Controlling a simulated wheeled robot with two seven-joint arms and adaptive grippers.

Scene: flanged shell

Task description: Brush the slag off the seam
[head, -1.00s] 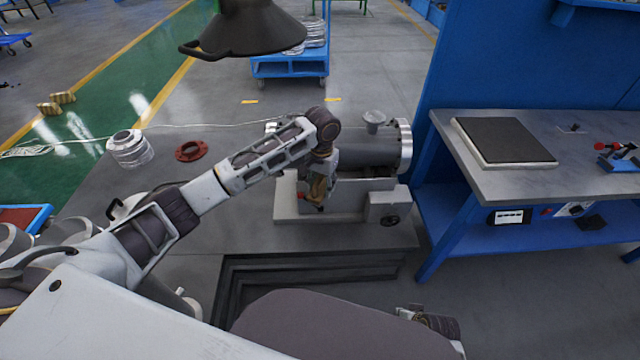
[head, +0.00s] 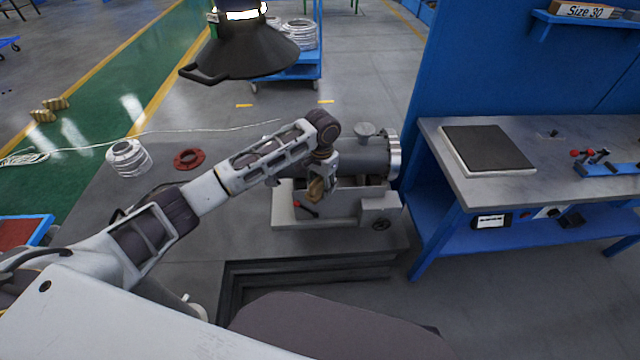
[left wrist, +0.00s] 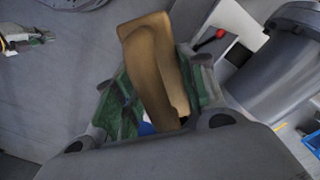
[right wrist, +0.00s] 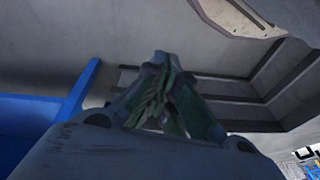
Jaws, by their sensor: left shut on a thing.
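The flanged shell (head: 365,158) is a grey cylinder lying on a pale stand (head: 345,208) in the head view, with a bright flange at its right end. It also shows at the right of the left wrist view (left wrist: 285,65). My left gripper (head: 322,182) is shut on the brown wooden handle of the brush (left wrist: 152,65), in front of the shell. The bristles, the seam and any slag cannot be made out, and my arm hides the shell's left part. My right gripper (right wrist: 165,75) appears empty, its green fingers meeting at the tips; it is outside the head view.
A red-handled part (head: 305,207) is on the stand beside my left gripper. A dark hood (head: 240,55) hangs above. A blue workbench (head: 500,180) stands on the right.

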